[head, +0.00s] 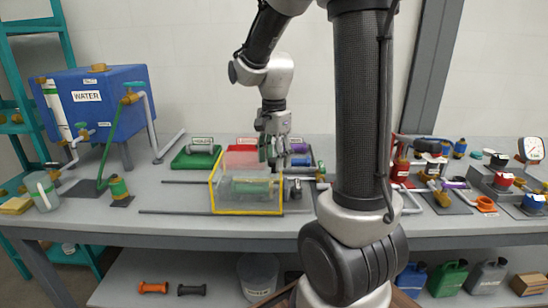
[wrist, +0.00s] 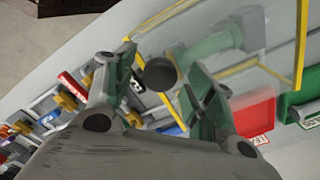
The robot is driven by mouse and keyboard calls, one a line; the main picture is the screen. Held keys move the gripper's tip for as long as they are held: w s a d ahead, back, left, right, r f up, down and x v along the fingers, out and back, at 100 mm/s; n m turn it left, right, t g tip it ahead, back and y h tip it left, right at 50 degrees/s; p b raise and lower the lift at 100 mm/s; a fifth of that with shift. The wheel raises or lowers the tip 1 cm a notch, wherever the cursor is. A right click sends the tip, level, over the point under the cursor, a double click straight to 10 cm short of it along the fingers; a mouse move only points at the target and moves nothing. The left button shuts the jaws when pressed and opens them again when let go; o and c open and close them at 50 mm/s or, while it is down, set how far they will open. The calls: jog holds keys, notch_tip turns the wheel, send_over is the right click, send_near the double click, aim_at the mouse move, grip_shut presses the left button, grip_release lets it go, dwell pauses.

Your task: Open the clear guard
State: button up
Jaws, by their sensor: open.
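The clear guard (head: 216,192) is a see-through box with yellow edges on the bench, left of centre in the head view. It looks closed over a green pump body (head: 250,186). My gripper (head: 273,160) points down at the guard's right rear side and is open. In the wrist view, my gripper (wrist: 160,68) has its fingers spread, with a dark round knob-like end (wrist: 160,74) showing between them. I cannot tell whether they touch it. The guard's clear panel and yellow edge (wrist: 302,45) fill the upper right there.
A red tray (head: 240,159) and a green tray (head: 196,157) lie behind the guard. Two rails run left of it. A blue water tank (head: 92,100) with pipes stands at the left. Valves and a gauge (head: 531,150) crowd the right. Bare bench lies in front of the guard.

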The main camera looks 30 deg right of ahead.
grip_shut()
jog(key=w+a, duration=0.6)
jog(key=a, duration=0.3)
jog(key=w+a, duration=0.6)
jog(key=a, duration=0.3)
jog(key=shift+w+a, duration=0.15)
jog(key=shift+w, duration=0.05)
grip_release()
notch_tip(320, 180, up, 12)
